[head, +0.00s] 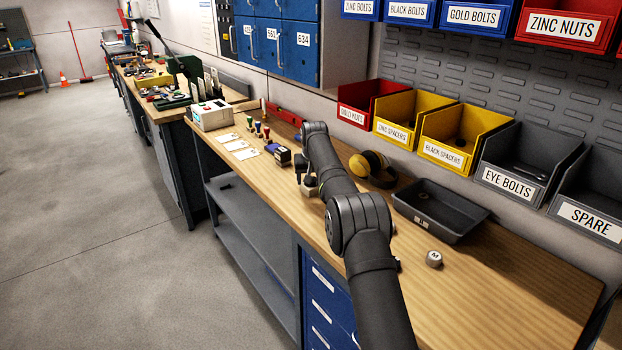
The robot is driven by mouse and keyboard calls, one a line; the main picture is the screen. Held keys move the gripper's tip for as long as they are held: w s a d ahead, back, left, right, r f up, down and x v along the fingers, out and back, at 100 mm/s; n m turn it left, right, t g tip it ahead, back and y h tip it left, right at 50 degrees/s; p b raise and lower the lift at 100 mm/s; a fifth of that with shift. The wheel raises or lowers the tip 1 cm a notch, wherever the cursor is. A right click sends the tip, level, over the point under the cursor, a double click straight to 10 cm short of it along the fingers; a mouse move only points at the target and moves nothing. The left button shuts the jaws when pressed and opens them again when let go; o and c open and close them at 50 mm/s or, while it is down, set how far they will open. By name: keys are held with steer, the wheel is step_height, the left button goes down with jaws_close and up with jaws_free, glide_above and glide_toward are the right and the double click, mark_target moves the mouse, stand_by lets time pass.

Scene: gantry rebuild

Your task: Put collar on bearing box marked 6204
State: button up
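My gripper (309,188) hangs low over the bench's front edge, partly behind my own forearm. Its fingers are too small and too covered to show whether they are open or shut. A pale yellow-green patch shows at the gripper; I cannot tell whether it is a held thing. A small dark box (283,157) with a light label stands on the bench to the left of my gripper, apart from it. Its marking is too small to read, so I cannot tell if it is the 6204 box. I cannot make out a collar for sure.
Yellow earmuffs (370,164), a black tray (440,210) and a grey knob marked M (434,259) lie right of my arm. Stamps (258,128), white cards (238,147) and a white device (212,115) stand left. Wall bins (455,137) line the back. The front right bench is clear.

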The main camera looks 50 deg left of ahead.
steer(key=v, duration=1.2)
steer(key=shift+w+a, duration=0.1)
steer(key=x, duration=1.2)
steer(key=shift+f, duration=0.15)
step_height(320, 180, up, 3)
steer(key=shift+f, duration=0.1)
steer(key=shift+r, duration=0.65)
